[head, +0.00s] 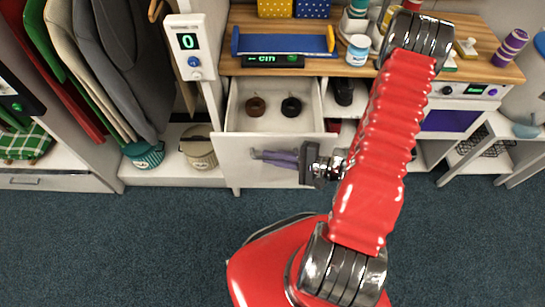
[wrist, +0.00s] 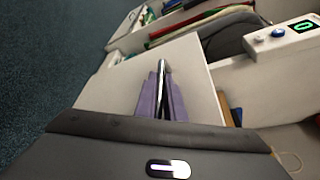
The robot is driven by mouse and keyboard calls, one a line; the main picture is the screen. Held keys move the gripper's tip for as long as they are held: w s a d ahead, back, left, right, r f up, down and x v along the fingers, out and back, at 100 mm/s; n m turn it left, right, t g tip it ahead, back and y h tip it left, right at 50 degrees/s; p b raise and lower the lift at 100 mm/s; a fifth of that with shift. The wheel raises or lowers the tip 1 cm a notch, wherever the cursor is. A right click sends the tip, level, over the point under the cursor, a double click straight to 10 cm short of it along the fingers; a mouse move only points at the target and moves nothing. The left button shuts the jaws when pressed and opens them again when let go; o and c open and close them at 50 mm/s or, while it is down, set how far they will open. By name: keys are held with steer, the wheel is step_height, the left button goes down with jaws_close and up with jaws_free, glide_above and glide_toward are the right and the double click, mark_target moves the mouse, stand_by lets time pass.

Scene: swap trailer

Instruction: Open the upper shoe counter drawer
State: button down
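The upper drawer (head: 235,112) under the wooden counter is pulled well out in the head view. Its white front (head: 235,172) faces the floor side, and its inside shows from above. My gripper (head: 268,155) is at this front, reaching in from the right with its purple fingers. In the wrist view the fingers (wrist: 162,92) lie on both sides of the slim metal handle (wrist: 162,68) and look closed on it. The white drawer front (wrist: 110,90) lies behind them. Most of the handle is hidden by the fingers.
A brown roll (head: 255,106) and a black roll (head: 291,106) lie in the drawer. The counter (head: 228,68) holds a blue tray (head: 284,43) and jars. Hanging clothes (head: 120,60) and a post with a display (head: 187,42) stand left. The carpet (head: 120,240) in front is clear.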

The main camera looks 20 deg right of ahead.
steer(key=c, duration=2.1)
jaws_free()
steer(key=shift+f, duration=0.1)
steer(key=shift+v, duration=6.9)
